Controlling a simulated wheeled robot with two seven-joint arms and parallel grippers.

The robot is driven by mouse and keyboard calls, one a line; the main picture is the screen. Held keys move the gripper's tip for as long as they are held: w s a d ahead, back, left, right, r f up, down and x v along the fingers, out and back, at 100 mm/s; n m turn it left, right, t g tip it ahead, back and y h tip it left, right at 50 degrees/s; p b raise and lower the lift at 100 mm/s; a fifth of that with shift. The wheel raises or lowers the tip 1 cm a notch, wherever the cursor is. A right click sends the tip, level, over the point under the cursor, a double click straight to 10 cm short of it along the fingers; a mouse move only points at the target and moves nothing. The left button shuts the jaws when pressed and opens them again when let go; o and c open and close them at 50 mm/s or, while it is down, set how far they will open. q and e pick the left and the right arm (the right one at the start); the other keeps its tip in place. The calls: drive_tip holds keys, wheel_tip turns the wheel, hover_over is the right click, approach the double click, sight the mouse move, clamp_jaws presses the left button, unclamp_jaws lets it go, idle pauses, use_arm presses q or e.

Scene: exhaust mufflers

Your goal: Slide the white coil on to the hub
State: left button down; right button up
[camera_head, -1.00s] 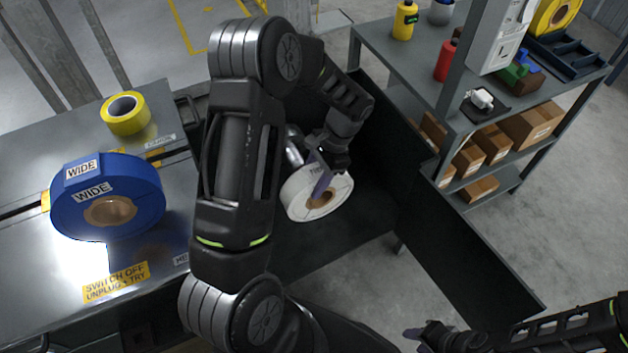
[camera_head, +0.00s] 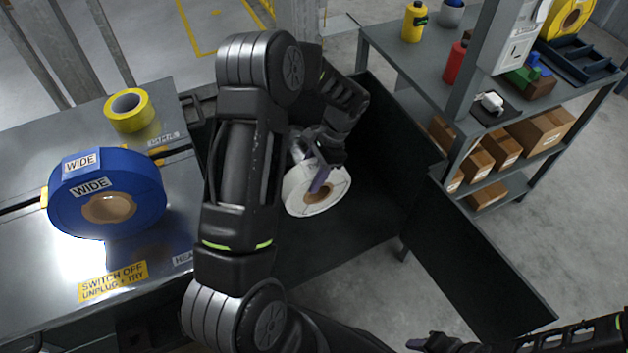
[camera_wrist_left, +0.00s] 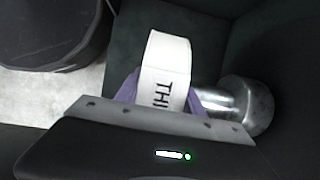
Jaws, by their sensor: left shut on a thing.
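The white coil (camera_head: 328,200) with a brown core stands on edge in a dark bay right of the metal bench. My left gripper (camera_head: 320,176) is shut on its rim from above. In the left wrist view the coil (camera_wrist_left: 166,68), lettered "THI", sits between the purple finger pads of my left gripper (camera_wrist_left: 160,95). A shiny metal cylinder, which looks like the hub (camera_wrist_left: 245,104), lies just right of the coil there. In the head view it is mostly hidden behind the gripper, so I cannot tell whether coil and hub touch. My right gripper (camera_head: 425,344) is at the bottom edge, partly cut off.
A large blue coil (camera_head: 130,212) labelled "WIDE" and a yellow roll (camera_head: 128,110) are on the metal bench (camera_head: 40,285). A grey shelf unit (camera_head: 400,60) with bottles and cartons stands at right. Dark panels (camera_head: 480,250) border the bay.

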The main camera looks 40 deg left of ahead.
sight(295, 155)
use_arm(q)
drive_tip(key=shift+w+a+b, duration=0.15)
drive_tip(key=shift+w+a, duration=0.65)
drive_tip(key=shift+a, duration=0.75)
drive_tip(key=shift+w+a+b, duration=0.15)
drive_tip(key=shift+w+a, duration=0.7)
drive_tip(key=shift+a, duration=0.75)
drive_tip(key=shift+w+a+b, duration=0.15)
drive_tip(key=shift+w+a, duration=0.65)
drive_tip(key=shift+a, duration=0.75)
drive_tip(key=shift+a+r, duration=0.1)
drive_tip(key=shift+a, duration=0.1)
